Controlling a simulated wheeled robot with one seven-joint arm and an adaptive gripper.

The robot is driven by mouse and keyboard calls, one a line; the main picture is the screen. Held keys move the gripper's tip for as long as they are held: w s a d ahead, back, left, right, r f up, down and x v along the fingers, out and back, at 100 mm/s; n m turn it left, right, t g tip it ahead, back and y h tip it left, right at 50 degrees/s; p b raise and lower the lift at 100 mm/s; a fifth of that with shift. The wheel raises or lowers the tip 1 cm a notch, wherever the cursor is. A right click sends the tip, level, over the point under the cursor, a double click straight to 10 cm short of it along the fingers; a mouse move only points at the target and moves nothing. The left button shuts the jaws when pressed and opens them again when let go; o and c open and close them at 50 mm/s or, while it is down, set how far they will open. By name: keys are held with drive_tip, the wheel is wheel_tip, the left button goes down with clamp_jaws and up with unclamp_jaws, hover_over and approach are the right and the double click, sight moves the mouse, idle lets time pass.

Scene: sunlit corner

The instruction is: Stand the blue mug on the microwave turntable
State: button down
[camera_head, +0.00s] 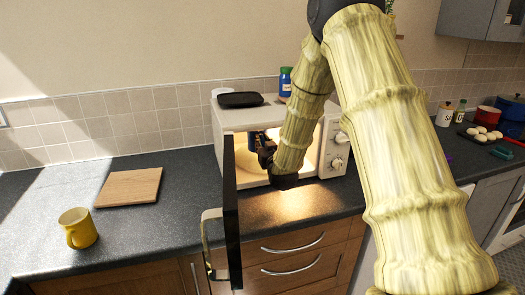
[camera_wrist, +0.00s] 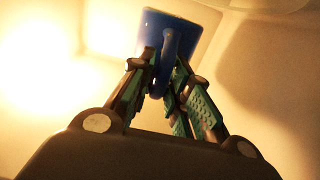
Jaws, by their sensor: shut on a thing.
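The blue mug (camera_wrist: 187,33) shows at the top middle of the wrist view. My gripper (camera_wrist: 167,62) is shut on its handle, and the mug is inside the lit cavity. In the head view my gripper (camera_head: 265,152) reaches into the white microwave (camera_head: 240,117) through its front opening. The mug is mostly hidden there behind my gripper and arm. The microwave door (camera_head: 231,215) stands open toward the front.
A black dish (camera_head: 240,99) and a blue jar (camera_head: 285,82) are above the microwave's top edge. A wooden board (camera_head: 130,187) and a yellow mug (camera_head: 77,228) sit on the dark counter (camera_head: 165,235) to the left. The open door borders my arm's left side.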

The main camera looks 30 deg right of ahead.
drive_tip(key=shift+f+p, duration=0.55)
drive_tip(key=shift+f, duration=1.15)
drive_tip(key=shift+f, duration=0.15)
drive_tip(key=c, duration=1.3)
unclamp_jaws()
drive_tip(key=b+v, duration=0.2)
drive_tip(key=v, duration=1)
drive_tip(key=shift+a+b, duration=0.1)
drive_tip(key=shift+b, duration=0.2)
